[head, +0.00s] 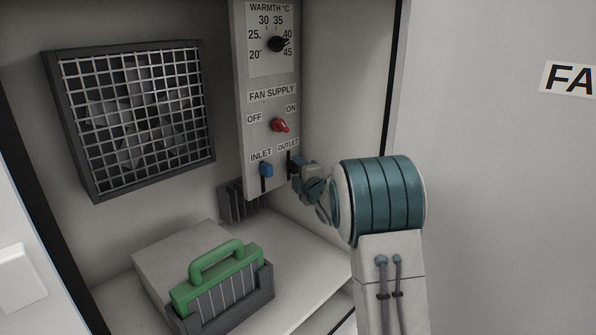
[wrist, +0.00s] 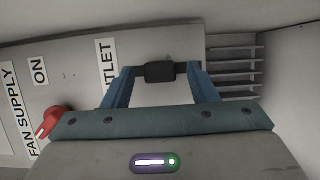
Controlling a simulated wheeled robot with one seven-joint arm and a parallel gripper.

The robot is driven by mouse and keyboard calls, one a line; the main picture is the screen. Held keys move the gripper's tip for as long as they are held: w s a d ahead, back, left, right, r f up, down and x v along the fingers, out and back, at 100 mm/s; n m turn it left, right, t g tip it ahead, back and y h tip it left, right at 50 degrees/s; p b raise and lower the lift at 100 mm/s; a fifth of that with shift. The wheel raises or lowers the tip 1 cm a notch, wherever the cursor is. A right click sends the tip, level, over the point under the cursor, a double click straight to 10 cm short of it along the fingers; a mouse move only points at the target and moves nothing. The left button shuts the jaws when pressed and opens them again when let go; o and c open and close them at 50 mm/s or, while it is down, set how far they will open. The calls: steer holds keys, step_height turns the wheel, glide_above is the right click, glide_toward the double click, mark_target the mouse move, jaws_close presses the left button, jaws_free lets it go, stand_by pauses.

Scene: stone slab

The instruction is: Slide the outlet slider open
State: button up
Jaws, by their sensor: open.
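The outlet slider is a dark block (wrist: 160,71) on a dark slot in the grey control panel, below the OUTLET label in panel terms. In the head view its slot (head: 289,160) shows beside my gripper, which hides most of the slider. My gripper (head: 296,170) is at the panel's lower right. In the wrist view its blue fingers (wrist: 161,74) are open, one on each side of the dark block, with a gap on both sides. I cannot tell how deep the fingertips reach around it.
The blue inlet slider (head: 267,170) sits close left of my gripper. A red fan switch (head: 280,126) and a black warmth dial (head: 279,44) are above. A finned vent (head: 238,203), a caged fan (head: 135,115) and a green-handled filter (head: 217,275) stand in the cabinet.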

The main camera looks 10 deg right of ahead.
mark_target(291, 154)
jaws_close()
steer(key=shift+r, duration=1.65)
jaws_free()
steer(key=shift+b, duration=0.3)
steer(key=b+v, duration=0.2)
steer(key=v, duration=1.2)
steer(key=shift+w+d, duration=0.1)
